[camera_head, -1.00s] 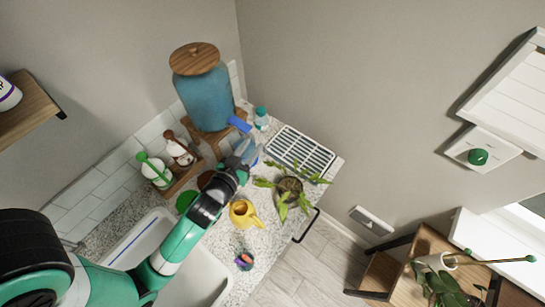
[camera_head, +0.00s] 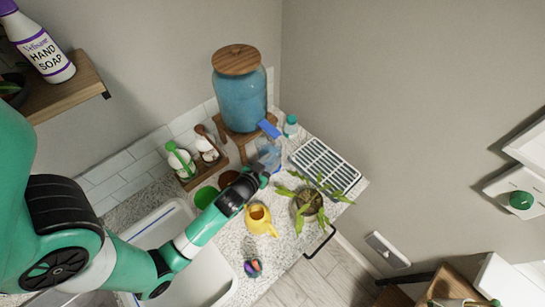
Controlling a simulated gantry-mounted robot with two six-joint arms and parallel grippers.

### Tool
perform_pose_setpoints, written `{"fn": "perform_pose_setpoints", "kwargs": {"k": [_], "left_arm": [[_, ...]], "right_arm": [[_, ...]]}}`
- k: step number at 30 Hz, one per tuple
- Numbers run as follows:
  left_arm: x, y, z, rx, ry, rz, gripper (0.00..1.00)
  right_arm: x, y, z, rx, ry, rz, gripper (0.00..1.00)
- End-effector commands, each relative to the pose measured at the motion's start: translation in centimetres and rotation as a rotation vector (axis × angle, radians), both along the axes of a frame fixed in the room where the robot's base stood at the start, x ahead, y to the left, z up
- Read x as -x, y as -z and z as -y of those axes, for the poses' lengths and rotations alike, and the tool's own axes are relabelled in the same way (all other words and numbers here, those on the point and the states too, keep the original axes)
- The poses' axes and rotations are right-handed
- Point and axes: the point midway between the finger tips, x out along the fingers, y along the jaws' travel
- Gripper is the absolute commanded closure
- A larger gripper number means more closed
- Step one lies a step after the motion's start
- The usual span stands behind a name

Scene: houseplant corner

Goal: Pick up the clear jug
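The clear jug (camera_head: 268,152), see-through with a bluish tint, is on the counter in front of the blue dispenser's tap, partly hidden by my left gripper. My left gripper (camera_head: 262,168) comes in from the lower left and its tip is at the jug's near side. The fingers are small and dark against the jug, so I cannot tell if they are open or shut on it. My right gripper is not in view.
The blue dispenser (camera_head: 240,95) stands on a wooden stand behind the jug. A small capped bottle (camera_head: 291,127) and a drying rack (camera_head: 325,165) are to the right. A potted plant (camera_head: 308,205), yellow watering can (camera_head: 260,220) and green pot (camera_head: 206,196) are nearby. The sink is at lower left.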

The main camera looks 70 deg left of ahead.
Motion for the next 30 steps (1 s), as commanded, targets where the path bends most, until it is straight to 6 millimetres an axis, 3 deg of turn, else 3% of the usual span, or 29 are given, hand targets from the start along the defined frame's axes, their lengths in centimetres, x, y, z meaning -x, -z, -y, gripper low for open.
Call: {"fn": "perform_pose_setpoints", "kwargs": {"k": [10,18,24,30], "left_arm": [[-2.9,2.2,-3.0,0.0,-0.001,0.001,0.61],[-3.3,2.4,-3.2,-0.001,0.0,0.001,0.61],[-3.2,2.4,-3.2,-0.001,0.0,0.001,0.97],[-3.2,2.4,-3.2,0.0,0.0,0.0,1.0]], "right_arm": [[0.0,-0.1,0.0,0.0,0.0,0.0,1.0],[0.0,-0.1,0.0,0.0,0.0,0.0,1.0],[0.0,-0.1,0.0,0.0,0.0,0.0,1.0],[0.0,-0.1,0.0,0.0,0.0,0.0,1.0]]}}
